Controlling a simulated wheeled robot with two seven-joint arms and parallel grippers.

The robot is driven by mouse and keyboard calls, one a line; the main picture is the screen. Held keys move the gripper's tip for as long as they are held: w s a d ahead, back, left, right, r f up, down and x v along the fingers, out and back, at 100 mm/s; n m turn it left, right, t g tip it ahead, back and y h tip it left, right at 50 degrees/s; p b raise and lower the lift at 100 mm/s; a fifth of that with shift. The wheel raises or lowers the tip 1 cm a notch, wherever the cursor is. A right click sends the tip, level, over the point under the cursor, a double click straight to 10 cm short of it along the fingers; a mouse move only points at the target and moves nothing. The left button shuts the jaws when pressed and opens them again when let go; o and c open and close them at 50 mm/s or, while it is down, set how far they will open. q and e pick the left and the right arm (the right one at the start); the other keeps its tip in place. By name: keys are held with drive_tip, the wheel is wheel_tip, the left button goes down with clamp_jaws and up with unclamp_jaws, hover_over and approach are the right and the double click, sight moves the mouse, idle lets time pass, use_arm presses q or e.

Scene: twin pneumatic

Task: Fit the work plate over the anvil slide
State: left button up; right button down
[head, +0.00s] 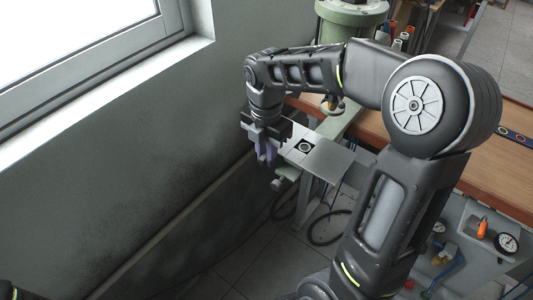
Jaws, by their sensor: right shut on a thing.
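My right gripper (266,152) reaches down at the wall side of a small grey machine bed, near its left end. My left gripper is out of view.
The grey wall (130,155) and window sill stand close on the left. A wooden bench top (495,170) lies right, with a green cylinder (350,18) behind. A gauge (507,243) and orange-handled part (482,228) sit at lower right. Dark hoses (328,232) hang below the bed.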

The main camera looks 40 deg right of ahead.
drive_tip(key=shift+f, duration=0.15)
drive_tip(key=c, duration=1.3)
unclamp_jaws()
wheel_tip(320, 180, up, 8)
drive_tip(key=shift+f+b, duration=0.1)
drive_tip(key=shift+b, duration=0.3)
drive_tip(key=shift+w, duration=0.1)
